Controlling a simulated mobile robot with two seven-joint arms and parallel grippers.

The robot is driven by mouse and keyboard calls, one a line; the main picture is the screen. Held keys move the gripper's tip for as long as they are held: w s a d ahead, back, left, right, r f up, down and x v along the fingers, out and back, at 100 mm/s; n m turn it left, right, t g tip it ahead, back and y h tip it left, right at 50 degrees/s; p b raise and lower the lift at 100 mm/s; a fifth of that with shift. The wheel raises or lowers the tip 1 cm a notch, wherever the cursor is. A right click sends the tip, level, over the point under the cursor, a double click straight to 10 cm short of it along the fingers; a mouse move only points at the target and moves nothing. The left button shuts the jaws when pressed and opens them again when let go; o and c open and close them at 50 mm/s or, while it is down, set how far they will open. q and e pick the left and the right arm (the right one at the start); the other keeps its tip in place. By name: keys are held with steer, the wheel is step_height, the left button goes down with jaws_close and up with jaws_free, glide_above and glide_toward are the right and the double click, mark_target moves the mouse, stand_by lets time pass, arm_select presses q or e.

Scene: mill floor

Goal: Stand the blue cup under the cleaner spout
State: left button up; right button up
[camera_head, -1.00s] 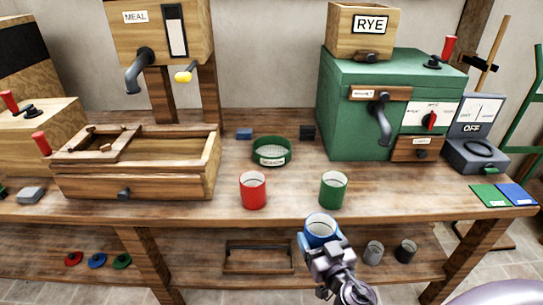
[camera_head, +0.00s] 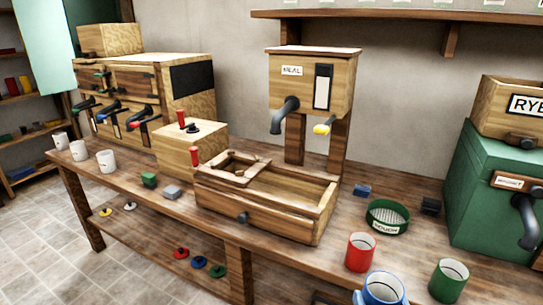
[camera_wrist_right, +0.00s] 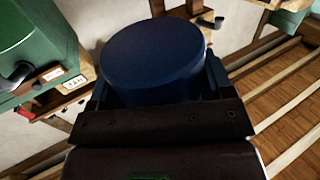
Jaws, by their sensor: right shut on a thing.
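The blue cup (camera_head: 385,290) shows at the bottom edge of the head view, cut off by the frame, with its pale inside facing up. In the right wrist view the cup (camera_wrist_right: 150,62) is a dark blue round shape between the jaws. My right gripper (camera_wrist_right: 155,85) is shut on it; in the head view the gripper is almost wholly below the frame. No label reads cleaner. A wooden cabinet with several dark spouts (camera_head: 113,107) stands at the left back of the bench. Another dark spout (camera_head: 284,115) hangs from the MEAL box (camera_head: 310,82). My left gripper is not in view.
A red cup (camera_head: 360,252) and a green cup (camera_head: 449,281) stand near the blue cup. A green-rimmed sieve (camera_head: 388,217), a long wooden trough (camera_head: 262,222) and several white cups (camera_head: 107,161) stand on the bench. The green machine (camera_head: 480,200) is at right.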

mark_target(373, 297)
steer(key=shift+n+y, duration=0.5)
steer(key=shift+y, duration=0.3)
steer(key=a+r, duration=0.2)
steer(key=r, duration=0.1)
steer(key=a+r+p, duration=0.1)
steer(key=shift+w+r, duration=0.25)
steer(key=shift+w, duration=0.15)
steer(key=shift+r, duration=0.1)
steer(key=shift+w, duration=0.1)
